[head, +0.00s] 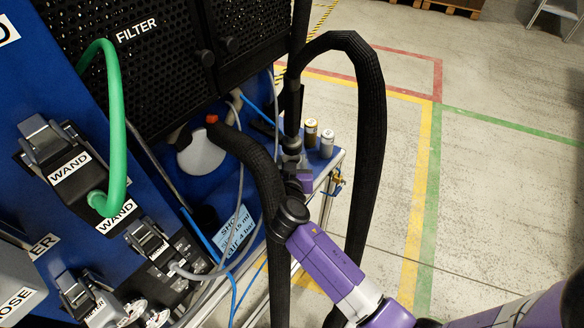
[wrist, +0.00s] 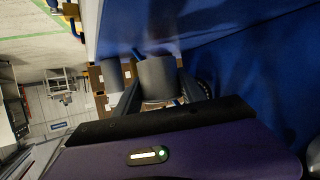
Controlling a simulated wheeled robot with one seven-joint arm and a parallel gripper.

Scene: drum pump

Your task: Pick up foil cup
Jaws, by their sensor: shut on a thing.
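My gripper (wrist: 158,92) has its two dark fingers on either side of a plain grey cylinder (wrist: 157,72), which looks like the foil cup, and is shut on it. The cup's far end and the surface under it are hard to make out in the wrist view. In the head view, my purple wrist (head: 303,181) reaches behind the black hoses at the bench's far corner. The fingers and the cup there are mostly hidden by hose and arm.
A gold-topped can (head: 311,131) and a pale can (head: 327,143) stand close to the right of my gripper. Open floor lies right.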

